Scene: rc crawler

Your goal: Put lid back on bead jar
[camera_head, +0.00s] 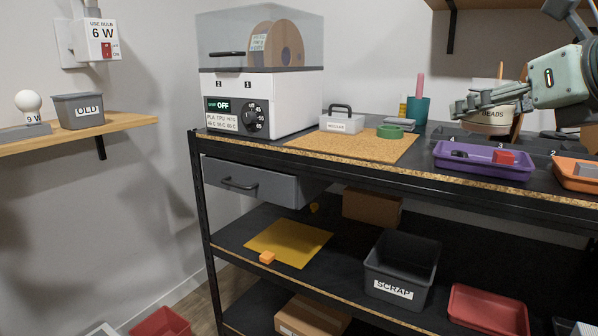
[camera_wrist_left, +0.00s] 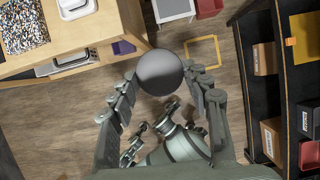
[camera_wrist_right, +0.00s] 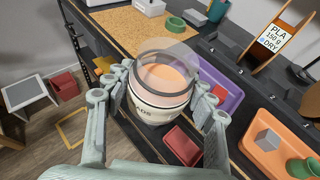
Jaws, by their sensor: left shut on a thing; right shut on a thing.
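The bead jar (camera_head: 489,118), a pale round tub labelled BEADS, is held by my right gripper (camera_head: 470,104) above the back of the workbench. In the right wrist view the jar (camera_wrist_right: 158,112) sits between both fingers, its top facing the camera. A clear round wall with a dark ring shows around pale orange contents. My left gripper (camera_wrist_left: 162,77) shows only in its own wrist view. It is shut on a dark grey round thing (camera_wrist_left: 160,68), apparently the lid, held over open floor away from the jar. Its underside is hidden.
On the workbench are a purple tray (camera_head: 478,163), an orange tray (camera_head: 575,174), a green ring (camera_head: 389,131) on a cork mat (camera_head: 345,148), a teal cup (camera_head: 418,108) and a dryer box (camera_head: 262,105). A scrap bin (camera_head: 402,268) stands on the shelf below.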

